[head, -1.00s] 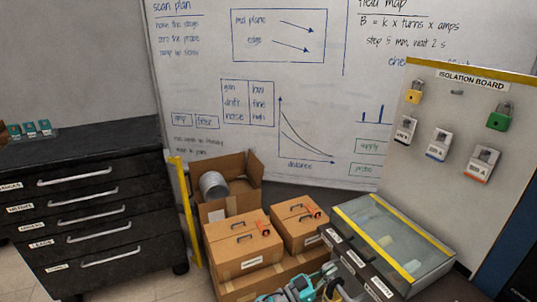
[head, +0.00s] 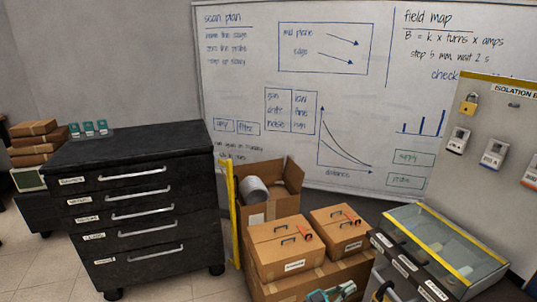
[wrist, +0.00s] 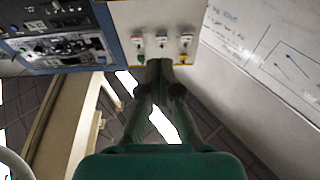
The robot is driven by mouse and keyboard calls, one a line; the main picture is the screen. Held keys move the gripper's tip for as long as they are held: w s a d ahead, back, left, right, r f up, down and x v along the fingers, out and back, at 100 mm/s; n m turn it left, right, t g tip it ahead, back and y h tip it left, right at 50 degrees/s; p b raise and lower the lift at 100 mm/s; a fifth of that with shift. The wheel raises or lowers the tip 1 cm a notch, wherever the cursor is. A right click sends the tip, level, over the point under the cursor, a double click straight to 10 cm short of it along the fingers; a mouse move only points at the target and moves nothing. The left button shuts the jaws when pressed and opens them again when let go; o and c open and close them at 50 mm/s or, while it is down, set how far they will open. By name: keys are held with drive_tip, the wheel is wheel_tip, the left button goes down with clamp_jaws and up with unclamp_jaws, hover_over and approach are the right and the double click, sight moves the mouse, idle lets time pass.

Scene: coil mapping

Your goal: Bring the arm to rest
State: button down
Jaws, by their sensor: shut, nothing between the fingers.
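My gripper (wrist: 160,72) shows in the wrist view, with a green body at the bottom and two dark fingers. The fingers come together at the tips and are shut with nothing between them. They point towards the lower edge of the isolation board (wrist: 182,18), apparently with open space in front of them. In the head view, a small teal and grey part of my arm shows at the bottom edge, but the gripper cannot be made out there.
A black drawer cabinet (head: 70,160) stands left. Cardboard boxes (head: 285,240) and a glass-topped case (head: 480,262) stand in front of the whiteboard (head: 400,165). A yellow post (head: 231,215) stands beside the cabinet. The wrist view shows a blue-edged equipment rack (wrist: 60,62) and a beige beam (wrist: 72,125).

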drive_tip(key=s+d+f+n+t+y, duration=0.1)
drive_tip(key=s+d+f+n+y, duration=0.25)
drive_tip(key=s+f, duration=0.5)
drive_tip(key=s+d+f+n+t+y, duration=0.15)
drive_tip(key=s+f+n+y, duration=0.3)
drive_tip(key=f, duration=0.65)
drive_tip(key=s+a+f+n+y, duration=0.1)
drive_tip(key=s+f+n+y, duration=0.15)
drive_tip(key=s, duration=0.65)
drive_tip(key=s+a+f+n+y, duration=0.15)
drive_tip(key=s+f+y, duration=0.25)
drive_tip(key=s, duration=0.5)
drive_tip(key=s+a+r+n+t+y, duration=0.1)
drive_tip(key=s+a+r+y, duration=0.15)
drive_tip(key=s+r, duration=0.35)
drive_tip(key=s+a+r+n+y, duration=0.1)
drive_tip(key=s+a+r+y, duration=0.2)
drive_tip(key=s, duration=0.5)
drive_tip(key=s+a+r+t, duration=0.1)
drive_tip(key=s+r+t, duration=0.1)
drive_tip(key=r, duration=0.9)
drive_tip(key=s+a+r+t, duration=0.1)
drive_tip(key=s+r, duration=0.4)
drive_tip(key=r, duration=0.7)
drive_tip(key=shift+s+t, duration=0.3)
drive_tip(key=shift+t, duration=0.25)
drive_tip(key=shift+r, duration=0.1)
